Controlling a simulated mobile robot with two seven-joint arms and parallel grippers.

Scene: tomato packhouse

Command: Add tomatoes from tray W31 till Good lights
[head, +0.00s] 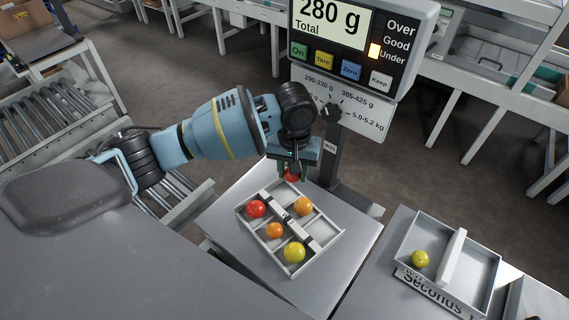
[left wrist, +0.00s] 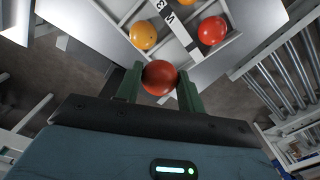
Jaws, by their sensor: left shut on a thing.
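My left gripper (head: 292,174) is shut on a red tomato (left wrist: 160,77), held at the far edge of a divided grey tray (head: 322,243). The tray's middle strip carries a label that starts "W3" in the left wrist view (left wrist: 176,18). In the tray lie a red tomato (head: 256,208), two orange tomatoes (head: 303,205) (head: 274,230) and a yellow tomato (head: 294,252). The scale display (head: 332,22) reads 280 g Total. My right gripper is not in view.
A "Seconds" tray (head: 430,287) on the right holds a yellow-green tomato (head: 420,258). The scale's column (head: 340,160) rises behind the divided tray, close to my left gripper. A dial plate (head: 345,103) lists weight ranges. Roller conveyors (head: 50,108) stand at left.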

